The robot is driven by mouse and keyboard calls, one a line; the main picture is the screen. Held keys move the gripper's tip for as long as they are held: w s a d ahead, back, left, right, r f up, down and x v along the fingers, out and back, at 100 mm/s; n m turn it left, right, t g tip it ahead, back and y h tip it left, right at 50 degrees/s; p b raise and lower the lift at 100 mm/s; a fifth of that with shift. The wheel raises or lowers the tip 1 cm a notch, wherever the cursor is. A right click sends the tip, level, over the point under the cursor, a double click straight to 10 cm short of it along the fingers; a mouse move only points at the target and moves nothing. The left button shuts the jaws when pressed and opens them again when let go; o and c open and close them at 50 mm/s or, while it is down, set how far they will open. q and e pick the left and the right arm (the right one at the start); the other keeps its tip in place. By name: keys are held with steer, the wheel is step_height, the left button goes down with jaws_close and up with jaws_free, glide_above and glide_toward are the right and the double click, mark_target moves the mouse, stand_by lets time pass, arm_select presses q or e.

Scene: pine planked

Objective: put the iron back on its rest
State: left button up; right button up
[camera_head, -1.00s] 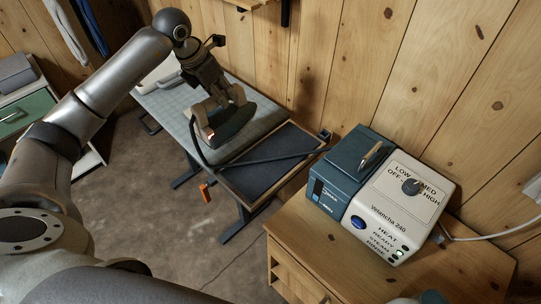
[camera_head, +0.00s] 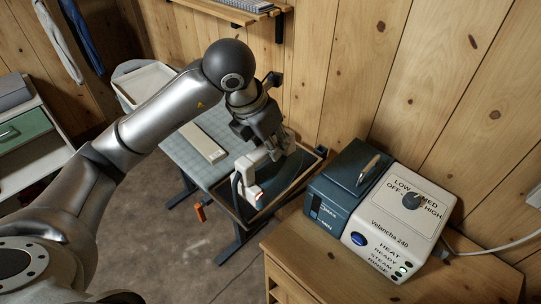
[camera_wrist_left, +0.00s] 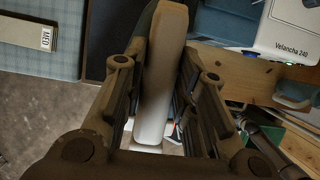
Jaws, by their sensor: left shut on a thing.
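My left gripper (camera_head: 276,146) is shut on the handle. In the left wrist view the handle (camera_wrist_left: 161,75) runs between the two fingers of the gripper (camera_wrist_left: 165,68). The rest (camera_head: 243,213) is a dark panel with a wooden rim at the near end of the ironing board (camera_head: 180,155). The iron is over this panel and hides much of it. I cannot tell whether its base touches the panel. My right gripper is not in view.
A blue and white steam station (camera_head: 385,225) stands on a wooden cabinet (camera_head: 300,250) to the right. A pale bar (camera_head: 203,142) lies on the board, and a white tray (camera_head: 146,82) is at its far end. A plank wall is close behind.

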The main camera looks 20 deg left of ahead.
arm_select(q)
steer(key=w+a+f+p, duration=0.2)
steer(key=w+f+p, duration=0.1)
steer(key=w+f, duration=0.3)
steer(key=w+a+f+p, duration=0.2)
steer(key=w+f+p, duration=0.2)
steer(key=w+f, duration=0.2)
steer(key=shift+a+f, duration=0.15)
steer(key=shift+a, duration=0.1)
steer(key=shift+f, duration=0.15)
steer(key=o, duration=1.1)
steer(key=shift+s, duration=0.1)
steer(key=shift+c, duration=0.2)
